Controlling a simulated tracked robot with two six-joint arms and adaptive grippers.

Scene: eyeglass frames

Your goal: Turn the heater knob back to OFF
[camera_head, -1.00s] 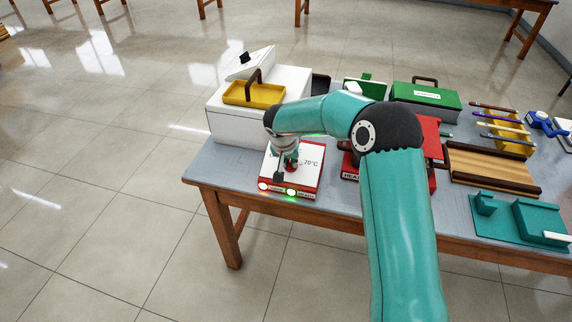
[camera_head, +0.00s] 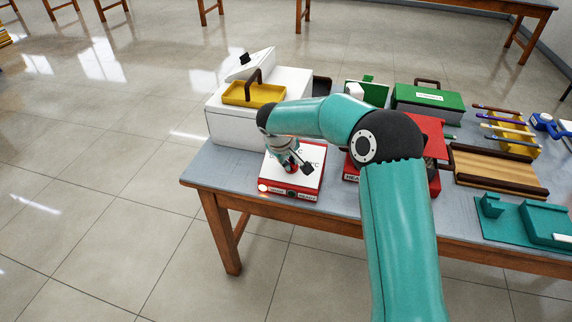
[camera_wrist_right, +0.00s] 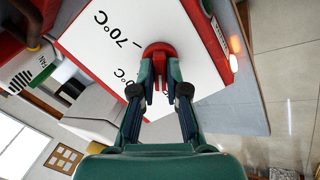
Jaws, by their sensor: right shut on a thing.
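The heater box (camera_head: 313,178) has a white top marked in °C and a red front edge, and sits at the table's front left corner. Its red knob (camera_wrist_right: 158,50) shows in the right wrist view, with "70°C" printed on the white face nearby. My right gripper (camera_wrist_right: 159,78) is shut on the knob. In the head view the right gripper (camera_head: 298,165) is over the box and hides most of the knob. On the front edge an orange lamp (camera_head: 263,187) is lit; the lamp beside it (camera_head: 291,193) is dark. My left gripper is not in view.
A white box (camera_head: 228,122) with a yellow tray (camera_head: 254,93) stands behind the heater. A red unit (camera_head: 434,136) stands to the right, partly behind my arm. A green case (camera_head: 428,98), a wooden board (camera_head: 495,168) and a teal stand (camera_head: 520,215) lie further right.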

